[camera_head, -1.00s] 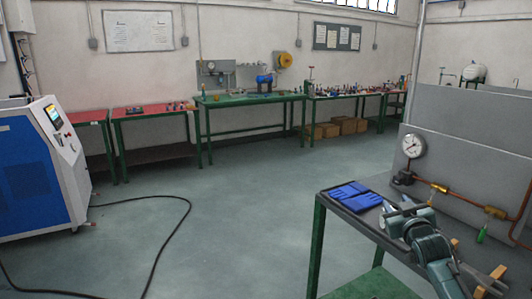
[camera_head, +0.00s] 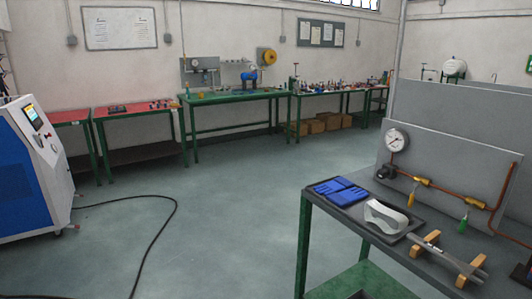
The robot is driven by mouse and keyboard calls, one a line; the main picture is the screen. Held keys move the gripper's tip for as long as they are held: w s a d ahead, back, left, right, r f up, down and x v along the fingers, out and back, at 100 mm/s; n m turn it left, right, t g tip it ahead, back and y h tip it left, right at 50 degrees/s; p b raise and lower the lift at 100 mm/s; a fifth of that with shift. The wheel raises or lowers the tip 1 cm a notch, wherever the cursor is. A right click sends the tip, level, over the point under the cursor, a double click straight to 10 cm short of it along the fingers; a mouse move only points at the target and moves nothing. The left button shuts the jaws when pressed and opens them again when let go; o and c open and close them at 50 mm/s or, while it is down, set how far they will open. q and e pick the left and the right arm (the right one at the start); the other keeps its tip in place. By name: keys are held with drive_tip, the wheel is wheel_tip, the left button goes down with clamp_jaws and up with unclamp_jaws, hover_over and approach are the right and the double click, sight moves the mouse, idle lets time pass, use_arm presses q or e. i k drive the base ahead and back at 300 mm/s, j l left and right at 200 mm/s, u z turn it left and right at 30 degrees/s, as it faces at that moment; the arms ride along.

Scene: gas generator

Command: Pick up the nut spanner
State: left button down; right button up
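A long grey metal tool (camera_head: 447,259), which looks like the nut spanner, lies across two wooden blocks on the dark workbench at the lower right. Its fine shape is too small to tell. Neither of my grippers is in the head view, so I cannot see whether they are open or hold anything.
Blue gloves (camera_head: 340,189) and clear safety goggles (camera_head: 386,216) lie on a dark tray left of the tool. Behind stand a pressure gauge (camera_head: 396,140) and copper piping (camera_head: 452,190) before a grey panel (camera_head: 455,160). Open floor (camera_head: 225,215) lies left of the bench.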

sight(467, 270)
drive_tip(key=z, duration=1.85)
